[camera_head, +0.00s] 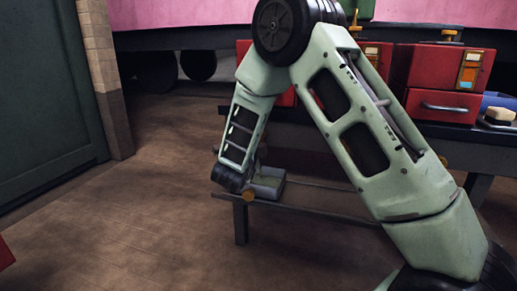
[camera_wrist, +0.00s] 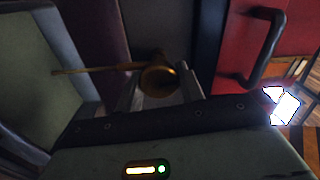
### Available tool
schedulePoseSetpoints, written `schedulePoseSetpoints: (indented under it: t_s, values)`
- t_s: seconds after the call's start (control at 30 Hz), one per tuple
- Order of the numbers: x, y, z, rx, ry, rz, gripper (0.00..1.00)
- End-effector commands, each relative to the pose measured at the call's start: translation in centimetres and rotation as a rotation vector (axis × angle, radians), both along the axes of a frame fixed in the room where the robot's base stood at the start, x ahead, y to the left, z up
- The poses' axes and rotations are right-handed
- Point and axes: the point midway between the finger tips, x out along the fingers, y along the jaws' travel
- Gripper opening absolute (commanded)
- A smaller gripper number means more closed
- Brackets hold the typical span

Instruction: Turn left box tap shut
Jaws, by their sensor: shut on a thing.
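In the wrist view a brass tap (camera_wrist: 157,80) with a flared round end and a long thin stem reaching left sits between the fingers of my gripper (camera_wrist: 159,88). The gripper is shut on it. A red box front (camera_wrist: 238,55) with a dark bar handle (camera_wrist: 268,45) shows to the right of it. In the head view my arm covers much of the bench, and I cannot make out the fingers or the held tap clearly. A small brass knob (camera_head: 248,195) shows by the low rail near my wrist.
Red boxes (camera_head: 440,72) stand on a dark bench (camera_head: 452,128), one with a brass fitting (camera_head: 449,36) on top. A green door (camera_head: 45,100) stands left. The brown floor (camera_head: 130,220) is open there.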

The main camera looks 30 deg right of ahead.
Motion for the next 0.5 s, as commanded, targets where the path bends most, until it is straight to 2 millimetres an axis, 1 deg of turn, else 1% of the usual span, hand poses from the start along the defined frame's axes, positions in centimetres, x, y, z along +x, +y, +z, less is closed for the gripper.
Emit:
schedulePoseSetpoints:
  t_s: [0.03,0.23,0.5]
  values:
    - [-0.06,0.15,-0.55,0.019,-0.018,0.002,0.15]
    - [-0.07,0.14,-0.44,0.074,-0.088,0.002,0.15]
    - [-0.07,0.17,-0.33,0.104,-0.125,0.002,0.15]
